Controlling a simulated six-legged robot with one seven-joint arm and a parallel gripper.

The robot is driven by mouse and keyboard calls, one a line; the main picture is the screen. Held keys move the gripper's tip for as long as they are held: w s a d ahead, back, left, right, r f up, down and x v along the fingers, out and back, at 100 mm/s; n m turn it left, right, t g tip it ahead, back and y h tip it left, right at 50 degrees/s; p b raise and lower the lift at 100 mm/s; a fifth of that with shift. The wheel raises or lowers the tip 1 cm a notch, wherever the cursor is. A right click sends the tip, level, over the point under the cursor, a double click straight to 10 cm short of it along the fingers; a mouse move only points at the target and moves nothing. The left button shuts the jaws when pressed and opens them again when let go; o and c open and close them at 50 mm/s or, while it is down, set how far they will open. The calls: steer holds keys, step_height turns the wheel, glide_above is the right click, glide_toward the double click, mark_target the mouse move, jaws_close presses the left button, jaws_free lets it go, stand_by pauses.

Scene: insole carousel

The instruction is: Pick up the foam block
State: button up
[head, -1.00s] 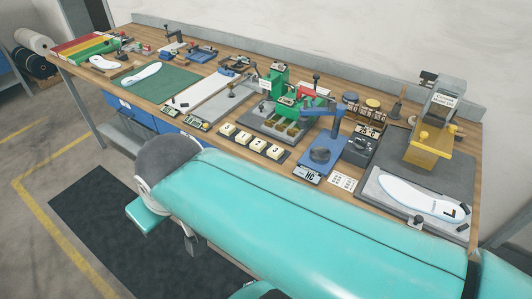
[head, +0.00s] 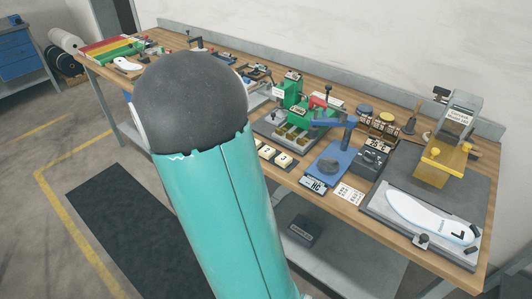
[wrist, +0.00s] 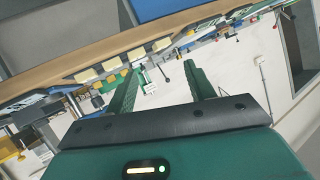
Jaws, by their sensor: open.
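My gripper (wrist: 163,68) shows in the wrist view with its two green fingers apart and nothing between them. Past the fingers are the bench edge, a pale wall and several small bench items, seen tilted. The gripper itself does not show in the head view, where my teal arm link with its dark round joint covers the left middle of the bench. I cannot pick out a foam block for certain in either view. Part of the bench is hidden behind my arm.
The wooden workbench (head: 350,216) holds a white insole (head: 430,217) on a grey plate, a yellow press (head: 440,165), a blue fixture (head: 325,168) and a green fixture (head: 292,95). A dark labelled box (head: 303,229) sits on the lower shelf.

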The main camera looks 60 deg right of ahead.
mark_target(282, 160)
steer(key=s+d+f+m+g+h, duration=0.2)
steer(key=s+d+g, duration=0.15)
steer(key=s, duration=0.25)
steer(key=s+d+f+m+g+h, duration=0.1)
steer(key=s+d+f+g, duration=0.1)
steer(key=s+g, duration=0.3)
steer(key=shift+t, duration=0.75)
steer(key=x, duration=0.7)
steer(key=shift+s+d+r, duration=0.15)
steer(key=shift+s+d, duration=0.2)
steer(key=shift+s, duration=0.1)
steer(key=shift+x, duration=2.95)
steer(key=shift+s+r, duration=0.1)
steer(key=shift+s, duration=0.1)
steer(key=c, duration=0.8)
